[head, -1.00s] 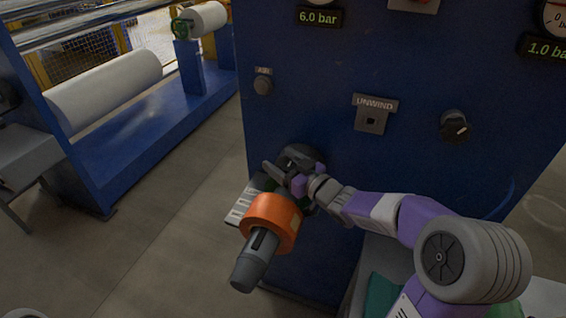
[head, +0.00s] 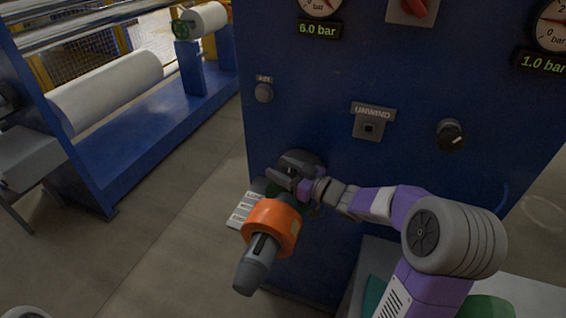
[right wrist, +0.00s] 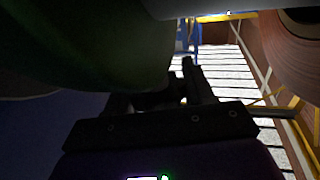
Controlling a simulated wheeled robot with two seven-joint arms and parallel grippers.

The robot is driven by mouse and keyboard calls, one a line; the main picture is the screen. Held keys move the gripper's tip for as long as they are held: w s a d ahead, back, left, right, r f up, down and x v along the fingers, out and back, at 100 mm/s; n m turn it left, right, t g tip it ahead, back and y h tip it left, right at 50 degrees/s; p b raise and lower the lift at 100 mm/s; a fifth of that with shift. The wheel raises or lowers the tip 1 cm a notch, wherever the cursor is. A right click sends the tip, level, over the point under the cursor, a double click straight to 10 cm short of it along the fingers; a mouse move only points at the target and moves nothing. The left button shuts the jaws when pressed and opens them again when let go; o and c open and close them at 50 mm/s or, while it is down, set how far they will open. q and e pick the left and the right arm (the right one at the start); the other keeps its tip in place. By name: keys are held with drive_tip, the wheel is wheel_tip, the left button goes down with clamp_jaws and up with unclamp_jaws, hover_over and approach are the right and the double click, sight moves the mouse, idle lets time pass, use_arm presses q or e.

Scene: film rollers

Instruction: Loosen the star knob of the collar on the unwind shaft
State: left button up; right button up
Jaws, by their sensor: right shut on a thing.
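The unwind shaft (head: 254,268) juts from the blue machine face toward the lower left, with an orange ring (head: 271,228) around it. Behind the ring, a green part that looks like the collar (head: 268,190) shows partly. My right gripper (head: 287,168) is at the top of this part, close to the machine face, and is shut on the star knob, which its jaws hide. In the right wrist view the dark jaws (right wrist: 187,88) show against bright light, with a large dark greenish round shape above them. My left gripper is not in view.
A striped label plate (head: 246,208) sits behind the shaft. A white roll (head: 108,92) on a blue frame stands at the left. Floor left of the shaft is clear.

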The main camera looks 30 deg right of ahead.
drive_tip(key=n+g+y+p, duration=0.1)
drive_tip(key=y, duration=0.1)
drive_tip(key=n+g+y+p, duration=0.1)
drive_tip(key=n+p, duration=0.1)
drive_tip(key=n+g+y+p, duration=0.1)
drive_tip(key=g+y, duration=0.1)
drive_tip(key=shift+s+a+r+y+p, duration=0.1)
drive_tip(key=shift+s+a+y+p, duration=0.1)
drive_tip(key=shift+a+y+p, duration=0.15)
drive_tip(key=shift+s+a+n+g+y+p, duration=0.1)
drive_tip(key=shift+s+n+g+y+p, duration=0.1)
drive_tip(key=shift+n+g+y+p, duration=0.85)
drive_tip(key=shift+s+a+n+g+y+p, duration=0.15)
drive_tip(key=shift+n+g+y+p, duration=0.3)
drive_tip(key=shift+n+g, duration=0.95)
drive_tip(key=shift+g, duration=0.45)
drive_tip(key=o, duration=1)
drive_tip(key=shift+c, duration=0.2)
drive_tip(key=shift+m, duration=0.25)
